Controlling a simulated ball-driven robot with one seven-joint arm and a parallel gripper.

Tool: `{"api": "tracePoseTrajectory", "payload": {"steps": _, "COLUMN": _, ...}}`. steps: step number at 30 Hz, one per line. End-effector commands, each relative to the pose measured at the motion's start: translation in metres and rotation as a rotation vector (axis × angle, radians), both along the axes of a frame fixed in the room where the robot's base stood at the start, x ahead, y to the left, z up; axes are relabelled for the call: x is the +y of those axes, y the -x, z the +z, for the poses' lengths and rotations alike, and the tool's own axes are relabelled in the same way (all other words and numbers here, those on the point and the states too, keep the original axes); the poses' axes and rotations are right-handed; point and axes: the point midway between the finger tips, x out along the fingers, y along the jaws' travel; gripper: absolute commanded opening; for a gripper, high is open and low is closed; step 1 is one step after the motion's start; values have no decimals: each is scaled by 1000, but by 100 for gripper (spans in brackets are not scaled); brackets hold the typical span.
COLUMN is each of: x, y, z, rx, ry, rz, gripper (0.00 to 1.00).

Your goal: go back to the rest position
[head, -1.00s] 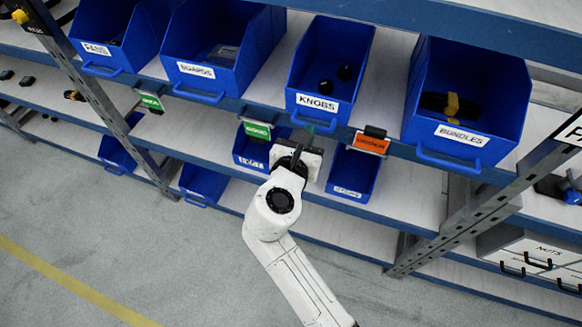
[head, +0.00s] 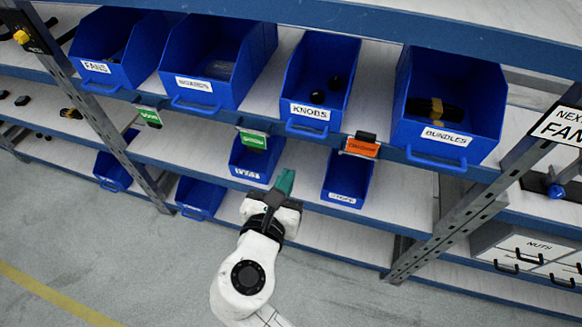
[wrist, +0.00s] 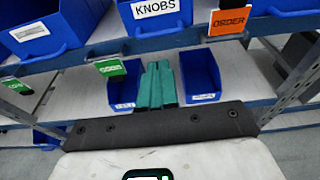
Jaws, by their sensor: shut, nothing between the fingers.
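My gripper (head: 284,182) is in front of the shelf, below the knobs bin and clear of the bins. Its teal fingers are together and empty; they also show side by side in the wrist view (wrist: 157,84). The knobs bin (head: 309,112) stands above it on the upper shelf with two dark knobs inside. Two small blue bins stand on the lower shelf behind the gripper, one to the left (head: 249,166) and one to the right (head: 345,185).
The boards bin (head: 194,87), fans bin (head: 97,68) and bundles bin (head: 445,138) line the upper shelf. Green tags (head: 253,139) and an orange order tag (head: 362,148) hang on the shelf edge. A slotted upright (head: 440,235) stands right. Grey floor (head: 110,250) is open at lower left.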

Motion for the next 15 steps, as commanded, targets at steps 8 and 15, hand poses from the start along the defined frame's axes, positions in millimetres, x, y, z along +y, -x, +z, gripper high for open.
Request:
{"api": "tracePoseTrajectory", "payload": {"steps": 8, "x": 3, "y": 9, "z": 2, "rx": 0, "ry": 0, "rz": 0, "gripper": 0}}
{"api": "tracePoseTrajectory", "payload": {"steps": 15, "x": -20, "y": 9, "z": -10, "rx": 21, "ry": -99, "rz": -60, "gripper": 0}}
